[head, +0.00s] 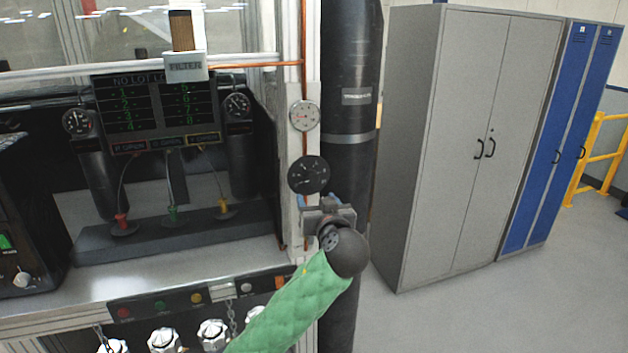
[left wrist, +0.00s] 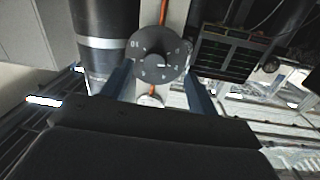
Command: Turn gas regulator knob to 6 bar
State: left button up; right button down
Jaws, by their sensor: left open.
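The regulator knob is a round black disc (head: 308,174) with pale numerals, on the pale post right of the bench. It also shows face-on in the left wrist view (left wrist: 156,54), with a short white mark right of its centre; I cannot tell which value this mark gives. My left gripper (head: 325,205) is just below and right of the knob in the head view. It is open, and in the left wrist view its two fingers (left wrist: 160,72) stand either side of the knob's lower part. Contact cannot be made out. My right gripper is not in view.
A white-faced gauge (head: 304,115) sits above the knob on the post. A thick black pipe (head: 346,60) stands close on the right. Left are a display (head: 158,108), two black gauges and a bench with several white valve knobs. A grey cabinet (head: 440,150) stands right.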

aim_at(312, 180)
pick_arm(q)
jog(key=w+r+p, duration=0.2)
jog(key=w, duration=0.1)
jog(key=shift+r+p, duration=0.15)
jog(key=shift+p, duration=0.2)
jog(key=p+x, duration=0.1)
jog(key=x, duration=0.2)
jog(key=shift+a+p, duration=0.1)
jog(key=shift+p, duration=0.3)
jog(key=shift+w+a+f, duration=0.1)
jog(key=shift+w+f, duration=0.15)
jog(key=shift+w, duration=0.4)
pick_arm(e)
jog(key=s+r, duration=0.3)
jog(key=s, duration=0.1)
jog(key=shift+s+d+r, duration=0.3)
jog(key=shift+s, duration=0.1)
pick_arm(q)
jog(key=c, duration=1)
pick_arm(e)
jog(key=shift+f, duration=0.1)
